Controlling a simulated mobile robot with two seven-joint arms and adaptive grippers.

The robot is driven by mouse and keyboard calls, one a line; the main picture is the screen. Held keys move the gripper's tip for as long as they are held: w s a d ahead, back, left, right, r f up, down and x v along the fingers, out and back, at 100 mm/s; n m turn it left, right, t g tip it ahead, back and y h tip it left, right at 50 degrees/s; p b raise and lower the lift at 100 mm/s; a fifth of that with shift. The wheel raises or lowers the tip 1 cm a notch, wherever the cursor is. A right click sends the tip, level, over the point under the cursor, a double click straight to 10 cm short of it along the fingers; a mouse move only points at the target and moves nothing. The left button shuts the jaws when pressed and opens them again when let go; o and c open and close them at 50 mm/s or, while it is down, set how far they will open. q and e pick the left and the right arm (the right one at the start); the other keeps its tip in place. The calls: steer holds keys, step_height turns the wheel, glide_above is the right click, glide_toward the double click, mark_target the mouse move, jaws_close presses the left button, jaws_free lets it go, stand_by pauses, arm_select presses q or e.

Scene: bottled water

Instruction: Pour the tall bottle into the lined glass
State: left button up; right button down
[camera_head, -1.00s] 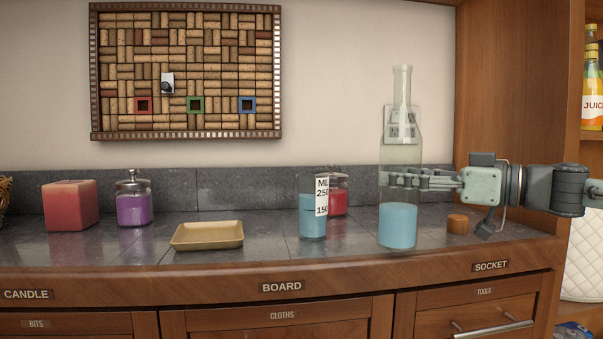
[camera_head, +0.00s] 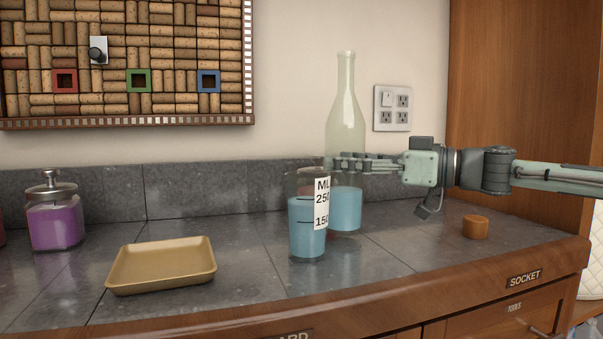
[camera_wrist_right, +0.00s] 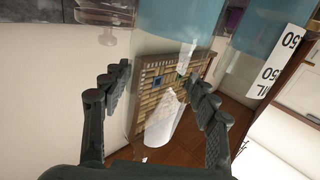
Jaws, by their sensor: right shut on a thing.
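The tall clear bottle (camera_head: 346,118) stands upright behind and slightly right of the lined glass, with blue liquid in its lower part. My right gripper (camera_head: 350,163) is shut around the bottle's body from the right. The wrist view shows the see-through bottle (camera_wrist_right: 172,118) between the two fingers (camera_wrist_right: 160,85). The lined glass (camera_head: 305,242) stands upright on the counter and holds blue liquid to about its 250 mark. Its white label also shows in the wrist view (camera_wrist_right: 278,62). The glass overlaps the bottle's left edge; whether they touch or the bottle is lifted is unclear. My left gripper is out of view.
A tan tray (camera_head: 162,265) lies left of the glass. A purple jar (camera_head: 55,220) stands farther left. A small orange-brown block (camera_head: 475,227) sits right of the bottle. A cork board (camera_head: 120,60) and a socket plate (camera_head: 392,108) are on the wall.

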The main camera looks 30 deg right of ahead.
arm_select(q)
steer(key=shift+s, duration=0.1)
arm_select(e)
steer(key=shift+s+r, duration=0.1)
steer(key=shift+r, duration=0.1)
